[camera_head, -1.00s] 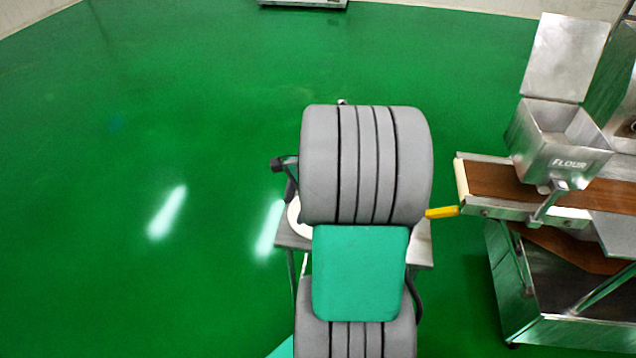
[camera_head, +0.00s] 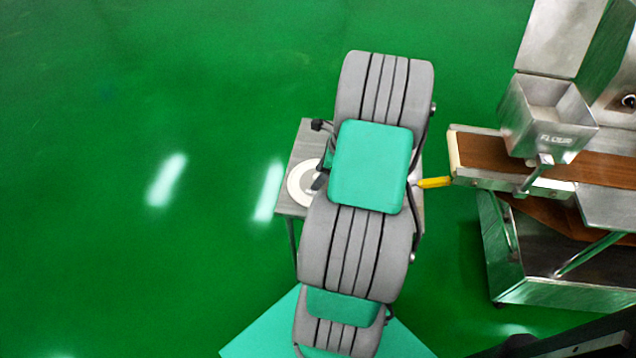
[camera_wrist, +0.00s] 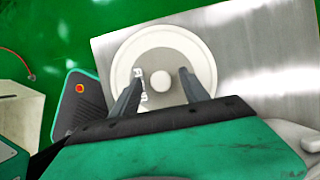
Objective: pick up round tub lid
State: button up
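The round tub lid (camera_wrist: 165,48) is a white disc with a raised rim and a small centre knob (camera_wrist: 161,81). It lies on a metal table (camera_wrist: 255,60) in the wrist view. In the head view the lid (camera_head: 298,184) shows at the table's left side, partly covered by my arm. My gripper (camera_wrist: 160,78) is open, its two dark fingers over the lid with the knob between their tips. I cannot tell whether the fingers touch the lid. A small label or marking shows on the lid beside the left finger.
A conveyor machine with a brown belt (camera_head: 490,158) and a flour hopper (camera_head: 548,115) stands right of the table. The green floor on the left is clear.

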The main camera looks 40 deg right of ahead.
grip_shut()
dwell(0.3)
jog(key=shift+r, duration=0.15)
